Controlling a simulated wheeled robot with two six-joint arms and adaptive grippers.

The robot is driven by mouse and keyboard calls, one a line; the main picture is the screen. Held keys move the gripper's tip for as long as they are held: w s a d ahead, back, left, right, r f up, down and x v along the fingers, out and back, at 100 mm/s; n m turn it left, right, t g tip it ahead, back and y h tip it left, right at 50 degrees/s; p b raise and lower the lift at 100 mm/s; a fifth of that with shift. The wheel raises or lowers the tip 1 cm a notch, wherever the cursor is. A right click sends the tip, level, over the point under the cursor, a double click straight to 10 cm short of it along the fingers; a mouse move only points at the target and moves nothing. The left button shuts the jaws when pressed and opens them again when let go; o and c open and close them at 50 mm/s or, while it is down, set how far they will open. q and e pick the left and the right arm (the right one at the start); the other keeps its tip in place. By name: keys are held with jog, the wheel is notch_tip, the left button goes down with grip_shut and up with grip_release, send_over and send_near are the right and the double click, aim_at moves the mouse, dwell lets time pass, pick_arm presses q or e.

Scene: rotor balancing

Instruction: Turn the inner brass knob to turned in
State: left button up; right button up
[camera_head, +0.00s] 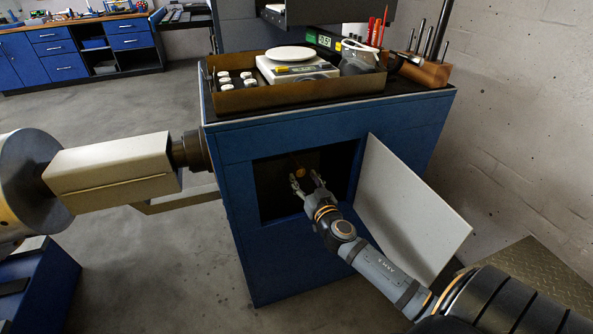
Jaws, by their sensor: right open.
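The brass knob (300,172) shows as a small round golden spot inside the dark opening of the blue cabinet (232,200). I cannot tell how far it is turned. No second knob can be made out in the shadow. My right gripper (305,177) reaches into the opening from the lower right. Its two fingers are open, with the knob seen between and just beyond the fingertips. I cannot tell whether they touch it. My left gripper is not in view.
A pale door panel (413,208) stands open at the right of the opening, beside my right arm. A brown tray (240,99) with a scale (297,69) and a wooden tool block (424,72) are on the cabinet top. A beige machine housing (115,174) stands at left.

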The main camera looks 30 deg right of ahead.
aim_at(301, 173)
jog(key=x, duration=0.4)
jog(key=shift+w+p, duration=0.3)
jog(key=shift+p, duration=0.05)
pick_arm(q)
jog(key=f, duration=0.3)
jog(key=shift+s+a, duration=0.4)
pick_arm(e)
grip_shut()
